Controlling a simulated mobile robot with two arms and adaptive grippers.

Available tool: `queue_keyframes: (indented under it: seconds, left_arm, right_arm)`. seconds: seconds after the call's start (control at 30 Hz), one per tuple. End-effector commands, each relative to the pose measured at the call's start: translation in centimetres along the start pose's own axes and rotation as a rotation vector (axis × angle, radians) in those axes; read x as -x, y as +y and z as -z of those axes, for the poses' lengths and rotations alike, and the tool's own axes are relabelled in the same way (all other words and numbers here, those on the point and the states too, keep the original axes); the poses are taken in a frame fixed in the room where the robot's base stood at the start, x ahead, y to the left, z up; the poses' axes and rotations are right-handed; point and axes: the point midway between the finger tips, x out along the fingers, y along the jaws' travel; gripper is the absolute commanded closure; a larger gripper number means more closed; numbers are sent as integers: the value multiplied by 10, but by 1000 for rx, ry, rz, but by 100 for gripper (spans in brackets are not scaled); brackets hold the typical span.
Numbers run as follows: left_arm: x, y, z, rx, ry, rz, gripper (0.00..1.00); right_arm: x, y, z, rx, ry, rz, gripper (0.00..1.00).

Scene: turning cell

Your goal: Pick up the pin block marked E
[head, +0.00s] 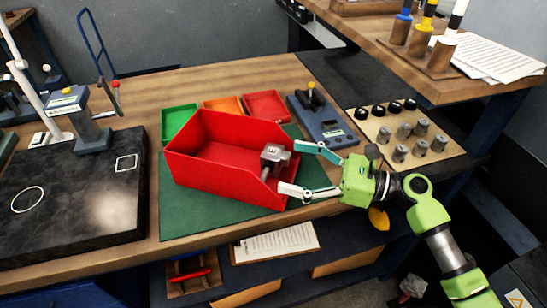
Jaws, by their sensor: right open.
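A grey metal block (275,155) with a pin-like shaft below it sits at the right end of the red bin (200,165). It is the likeliest pin block, but I cannot read a letter on it. My right gripper (291,168) comes in from the right. Its two pale fingers are spread wide, one at the back and one at the front, with the block just left of the gap between the tips. I cannot tell whether a finger touches the block or bin. My left gripper is out of view.
The red bin stands on a green mat (180,222). Small green (178,120), orange (222,105) and red trays lie behind it. A blue-grey device (322,122) and a board of several pegs (412,132) stand behind my gripper. A black stone plate (80,190) fills the left.

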Motion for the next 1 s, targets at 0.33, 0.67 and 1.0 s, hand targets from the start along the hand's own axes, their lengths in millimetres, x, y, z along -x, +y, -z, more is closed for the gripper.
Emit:
queue_keyframes:
  seconds: [0.33, 0.67, 1.0]
  left_arm:
    - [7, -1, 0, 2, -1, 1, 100]
    - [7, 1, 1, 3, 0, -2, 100]
    - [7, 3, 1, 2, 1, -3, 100]
  right_arm:
    - [-27, 0, 2, 0, 0, 2, 17]
    - [-27, 0, 2, -1, 0, 0, 71]
    - [-28, 1, -3, 2, -8, -2, 100]
